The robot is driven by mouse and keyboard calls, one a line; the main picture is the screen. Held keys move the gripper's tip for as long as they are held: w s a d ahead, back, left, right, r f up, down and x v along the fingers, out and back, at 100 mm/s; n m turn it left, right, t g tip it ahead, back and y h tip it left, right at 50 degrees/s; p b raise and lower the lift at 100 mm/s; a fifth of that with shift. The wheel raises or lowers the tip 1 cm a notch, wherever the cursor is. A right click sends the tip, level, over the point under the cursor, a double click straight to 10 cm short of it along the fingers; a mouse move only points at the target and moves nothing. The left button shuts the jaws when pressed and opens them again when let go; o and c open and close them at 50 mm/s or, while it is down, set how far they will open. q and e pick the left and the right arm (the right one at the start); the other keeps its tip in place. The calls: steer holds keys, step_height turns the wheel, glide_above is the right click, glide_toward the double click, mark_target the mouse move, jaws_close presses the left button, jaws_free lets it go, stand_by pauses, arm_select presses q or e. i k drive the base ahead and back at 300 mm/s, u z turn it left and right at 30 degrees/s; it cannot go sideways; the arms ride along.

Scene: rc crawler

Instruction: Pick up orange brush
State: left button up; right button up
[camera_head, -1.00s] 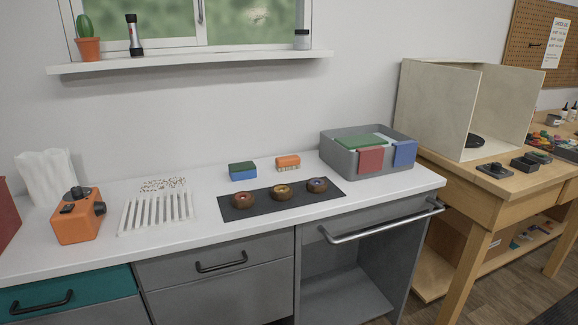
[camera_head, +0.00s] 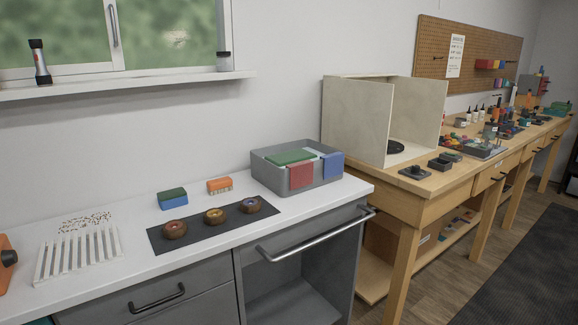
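The orange brush (camera_head: 219,185) lies on the white counter with its pale bristles facing down. It sits behind a dark mat (camera_head: 189,237) and between a blue-green sponge (camera_head: 172,198) on its left and a grey bin on its right. It appears free on all sides. Neither of my grippers shows in the head view.
The grey bin (camera_head: 266,179) holds cloths, with red and blue ones over its rim. A white slatted rack (camera_head: 78,255) lies left. A wooden workbench (camera_head: 418,205) with an open box (camera_head: 357,120) stands right; floor (camera_head: 440,270) shows in front.

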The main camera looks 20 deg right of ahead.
mark_target(218, 186)
steer(key=u, duration=1.3)
steer(key=i, duration=0.65)
steer(key=z, duration=1.3)
